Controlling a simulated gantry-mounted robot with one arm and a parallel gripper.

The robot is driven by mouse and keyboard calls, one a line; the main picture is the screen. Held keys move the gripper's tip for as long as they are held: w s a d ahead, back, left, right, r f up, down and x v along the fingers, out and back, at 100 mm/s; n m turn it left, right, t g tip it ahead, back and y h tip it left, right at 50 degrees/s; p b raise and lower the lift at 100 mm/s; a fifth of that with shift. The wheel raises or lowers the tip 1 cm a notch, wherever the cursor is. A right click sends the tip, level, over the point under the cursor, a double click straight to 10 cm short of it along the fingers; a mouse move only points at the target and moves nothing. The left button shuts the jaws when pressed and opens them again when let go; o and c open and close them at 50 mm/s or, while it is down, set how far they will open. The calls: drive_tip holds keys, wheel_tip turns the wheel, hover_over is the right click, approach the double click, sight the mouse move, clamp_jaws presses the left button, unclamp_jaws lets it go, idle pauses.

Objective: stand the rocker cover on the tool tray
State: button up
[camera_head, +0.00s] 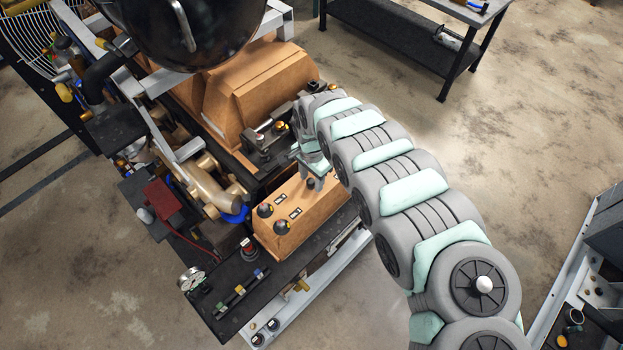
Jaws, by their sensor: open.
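A long tan box (292,222) with dark round knobs and small labels sits on the near end of the engine; it looks like the rocker cover, though I cannot be sure. My gripper (313,182) is over the far end of this box, close to a dark knob. It is open, and my arm partly covers it from the right. I cannot tell whether its fingers touch the box. A pale-edged tray (556,297) with small parts is cut off at the lower right; I cannot tell whether it is the tool tray.
A larger tan housing (262,88) and a big dark drum (185,30) stand behind. A dark panel (228,312) with a gauge (191,279) lies in front. A dark bench (395,35) is at the top right. The concrete floor between bench and lower-right tray is clear.

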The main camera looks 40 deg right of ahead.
wheel_tip(320, 180, up, 12)
drive_tip(key=shift+f+p, duration=0.2)
drive_tip(key=shift+p, duration=0.25)
idle(0.5)
